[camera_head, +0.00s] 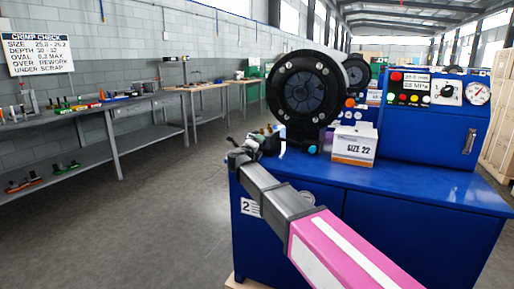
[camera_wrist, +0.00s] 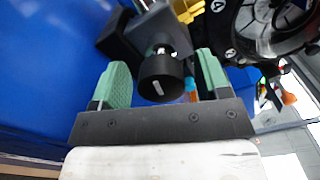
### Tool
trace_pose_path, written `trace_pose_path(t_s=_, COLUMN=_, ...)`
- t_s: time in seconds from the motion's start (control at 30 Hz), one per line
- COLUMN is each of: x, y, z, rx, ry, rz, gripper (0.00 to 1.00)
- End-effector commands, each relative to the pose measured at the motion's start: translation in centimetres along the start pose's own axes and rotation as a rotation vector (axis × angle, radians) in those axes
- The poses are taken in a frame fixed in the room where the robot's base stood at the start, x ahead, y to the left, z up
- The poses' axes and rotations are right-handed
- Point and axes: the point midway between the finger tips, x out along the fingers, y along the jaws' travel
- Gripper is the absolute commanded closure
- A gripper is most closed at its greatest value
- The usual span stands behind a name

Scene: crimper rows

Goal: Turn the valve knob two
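A black round knob (camera_wrist: 163,78) on a short metal stem shows in the wrist view, in front of a dark block. My gripper (camera_wrist: 163,72) has two green-padded fingers, one on each side of this knob. The fingers stand apart, with a narrow gap visible on each side, so the gripper looks open around the knob and not clamped. In the head view my gripper (camera_head: 247,150) is at the left front corner of the blue machine (camera_head: 400,183); the knob there is hidden or too small to tell. A label with a "2" (camera_head: 250,207) is on the machine's front.
The black round crimper head (camera_head: 306,90) stands just behind my gripper. A white and orange box marked SIZE 22 (camera_head: 353,146) sits to its right on the blue top. A control panel (camera_head: 436,95) with gauge stands farther right. A long workbench (camera_head: 100,108) with tools is at left; the floor between is clear.

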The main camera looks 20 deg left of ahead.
Motion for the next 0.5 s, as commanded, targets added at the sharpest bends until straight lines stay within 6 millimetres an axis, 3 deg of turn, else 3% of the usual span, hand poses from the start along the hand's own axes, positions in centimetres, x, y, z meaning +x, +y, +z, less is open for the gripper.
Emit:
trace_pose_path(t_s=0.27, x=-0.7, y=0.0, z=-0.1, rx=0.0, ry=-0.001, rz=0.0, gripper=0.3)
trace_pose_path(t_s=0.5, x=-4.8, y=-0.1, z=-0.2, rx=0.0, ry=-0.002, rz=0.0, gripper=0.3)
